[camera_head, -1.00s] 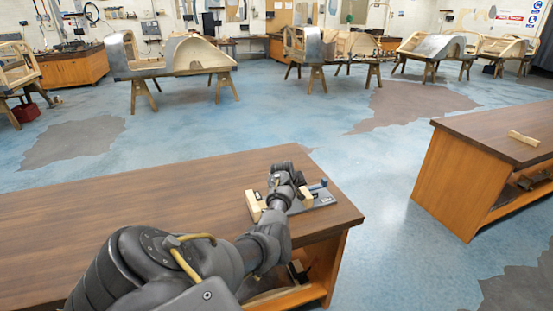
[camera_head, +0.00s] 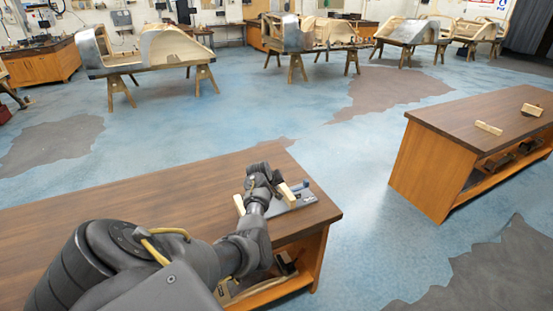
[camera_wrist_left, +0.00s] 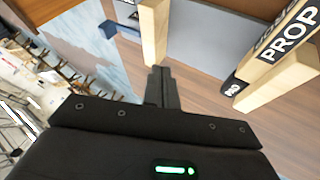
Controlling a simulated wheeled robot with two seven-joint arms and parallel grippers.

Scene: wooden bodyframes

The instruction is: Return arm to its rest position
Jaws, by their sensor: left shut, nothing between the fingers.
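My left gripper (camera_head: 260,174) is over the near workbench (camera_head: 130,205), close to its right end. Its fingers (camera_wrist_left: 161,84) are together with nothing between them in the left wrist view. One pale wooden block (camera_head: 239,204) stands left of it and another (camera_head: 287,193) right of it, by a grey plate (camera_head: 294,204). In the left wrist view one upright block (camera_wrist_left: 154,32) is just beyond the fingertips. Another block (camera_wrist_left: 275,78), with dark lettered parts, is to the right. Contact with the blocks cannot be told. My right gripper is out of view.
A blue part (camera_head: 303,186) lies on the plate. A second workbench (camera_head: 470,120) on the right carries two small wooden pieces (camera_head: 488,128). Blue floor (camera_head: 370,190) lies open between the benches. Wooden bodyframes on trestles (camera_head: 165,52) stand at the back.

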